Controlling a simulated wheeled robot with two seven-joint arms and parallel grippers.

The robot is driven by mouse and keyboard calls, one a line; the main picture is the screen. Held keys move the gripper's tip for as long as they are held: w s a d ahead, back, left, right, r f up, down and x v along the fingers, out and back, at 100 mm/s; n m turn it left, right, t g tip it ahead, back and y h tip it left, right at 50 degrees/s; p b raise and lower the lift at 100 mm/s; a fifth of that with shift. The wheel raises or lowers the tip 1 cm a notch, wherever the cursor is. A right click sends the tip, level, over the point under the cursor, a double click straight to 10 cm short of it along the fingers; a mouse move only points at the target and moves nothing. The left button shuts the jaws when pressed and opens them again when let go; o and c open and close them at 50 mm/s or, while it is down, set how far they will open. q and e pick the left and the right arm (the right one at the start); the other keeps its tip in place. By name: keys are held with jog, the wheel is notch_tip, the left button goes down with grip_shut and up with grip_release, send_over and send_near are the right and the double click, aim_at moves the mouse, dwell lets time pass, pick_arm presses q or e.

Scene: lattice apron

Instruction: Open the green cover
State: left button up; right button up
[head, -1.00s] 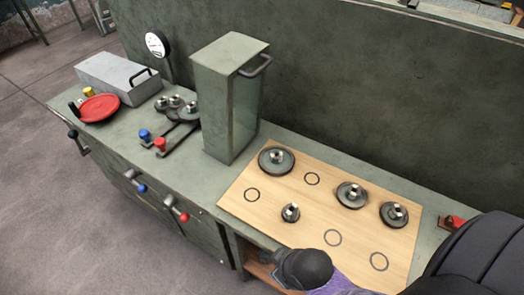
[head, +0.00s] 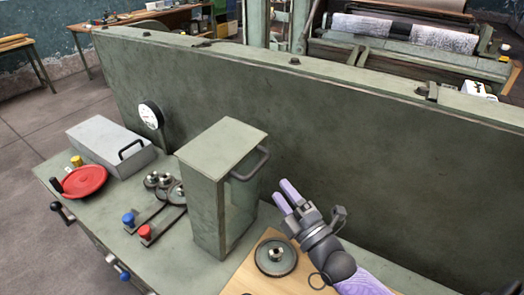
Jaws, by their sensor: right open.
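The green cover (head: 208,196) is a tall, upright box with a flat top, standing on the bench. A dark bar handle (head: 251,164) sits high on its right side. The cover looks closed, and whatever is inside it is hidden. My right gripper (head: 281,190) is just right of the cover, below and right of the handle. Its two purple fingers are apart and empty, pointing up and left, and do not appear to touch the handle. My left gripper is out of view.
A gear wheel (head: 276,257) on a wooden board (head: 244,284) lies below my right gripper. A tall green panel (head: 370,175) rises behind the bench. Left of the cover are small gears, blue and red knobs, a red disc (head: 84,181) and a grey box (head: 108,146).

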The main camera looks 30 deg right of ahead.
aim_at(260, 162)
jog(key=x, duration=0.8)
jog(key=shift+w+a+r+b, duration=0.2)
jog(key=shift+a+r+b, duration=0.05)
jog(key=shift+a+b, duration=0.1)
jog(key=shift+c, duration=0.4)
grip_shut()
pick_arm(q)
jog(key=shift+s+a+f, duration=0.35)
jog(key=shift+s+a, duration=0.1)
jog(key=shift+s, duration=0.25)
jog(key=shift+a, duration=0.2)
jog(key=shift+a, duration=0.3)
